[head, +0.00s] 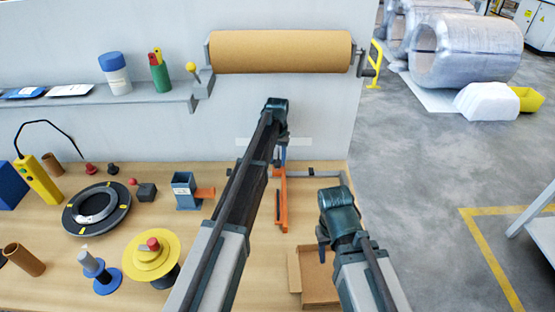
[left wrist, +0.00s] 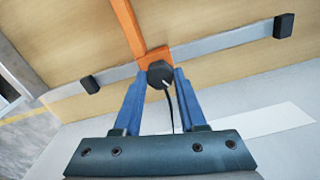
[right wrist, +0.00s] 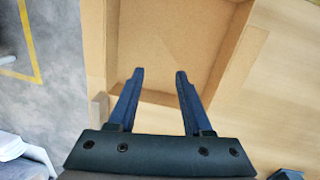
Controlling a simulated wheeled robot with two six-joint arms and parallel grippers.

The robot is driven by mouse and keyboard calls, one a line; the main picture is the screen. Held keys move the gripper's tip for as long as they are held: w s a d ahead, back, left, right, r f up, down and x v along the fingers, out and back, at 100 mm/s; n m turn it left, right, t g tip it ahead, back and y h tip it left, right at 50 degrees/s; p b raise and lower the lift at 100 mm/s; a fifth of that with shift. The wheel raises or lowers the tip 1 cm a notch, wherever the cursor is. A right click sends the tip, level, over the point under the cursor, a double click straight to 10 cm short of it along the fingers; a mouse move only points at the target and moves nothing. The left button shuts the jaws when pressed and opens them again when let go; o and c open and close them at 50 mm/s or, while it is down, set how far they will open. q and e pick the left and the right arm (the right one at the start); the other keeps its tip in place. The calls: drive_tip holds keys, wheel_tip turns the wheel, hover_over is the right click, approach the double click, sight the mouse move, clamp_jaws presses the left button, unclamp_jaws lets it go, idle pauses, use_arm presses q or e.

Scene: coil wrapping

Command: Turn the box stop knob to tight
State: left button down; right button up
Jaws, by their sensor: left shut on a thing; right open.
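The box stop knob (left wrist: 160,73) is a black hexagonal knob with a white pointer line, on an orange block in the left wrist view. My left gripper (left wrist: 159,76) is shut on it, one blue finger at each side. An orange bar (left wrist: 126,22) runs from the block, which sits on a grey rail (left wrist: 215,45). In the head view my left gripper (head: 280,153) is at the far end of the orange bar (head: 282,205), and the knob is hidden. My right gripper (right wrist: 159,76) is open and empty over an open cardboard box (right wrist: 95,40).
A paper roll (head: 280,52) hangs on the wall behind. Left of my left arm stand a blue-grey holder (head: 186,190), a black ring (head: 70,222) and a yellow spool (head: 150,262). The bench ends at the right, with open floor beyond.

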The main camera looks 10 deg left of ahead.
use_arm(q)
drive_tip(key=m, duration=0.5)
drive_tip(key=shift+w+m, duration=0.1)
drive_tip(key=shift+m, duration=0.3)
drive_tip(key=m, duration=1)
drive_tip(key=shift+m, duration=0.4)
drive_tip(key=m, duration=0.4)
drive_tip(key=shift+m, duration=0.7)
drive_tip(key=shift+c, duration=2.2)
unclamp_jaws()
drive_tip(key=shift+r, duration=0.15)
use_arm(e)
drive_tip(key=shift+r, duration=0.15)
